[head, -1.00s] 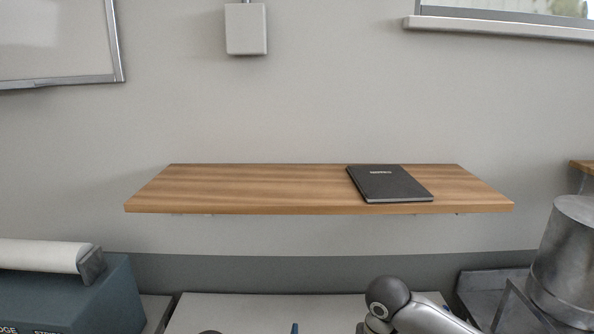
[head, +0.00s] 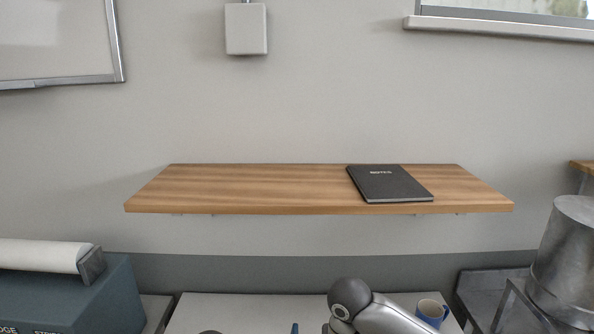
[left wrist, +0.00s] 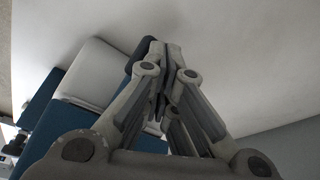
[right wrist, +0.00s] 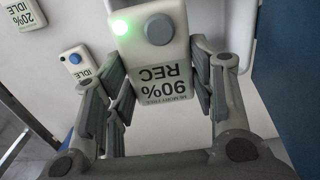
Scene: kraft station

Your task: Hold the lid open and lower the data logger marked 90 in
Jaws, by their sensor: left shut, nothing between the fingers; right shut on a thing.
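The data logger (right wrist: 150,52) in the right wrist view is a pale block with a lit green lamp, a round grey-blue button and a label reading 90% REC. My right gripper (right wrist: 160,76) is shut on it, one finger along each side. In the left wrist view my left gripper (left wrist: 163,62) is shut with its fingers together and nothing between them. A pale panel (left wrist: 97,72) and blue surfaces (left wrist: 52,125) lie beside and behind it. I cannot tell whether the panel is the lid or whether the fingers touch it. Neither gripper shows in the head view.
Two other loggers, one marked 20% IDLE (right wrist: 22,14) and one marked IDLE (right wrist: 78,66), lie to the left in the right wrist view. A dark blue panel (right wrist: 288,60) stands at right. The head view shows a shelf (head: 250,185) with a notebook (head: 390,184), and a mug (head: 431,312).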

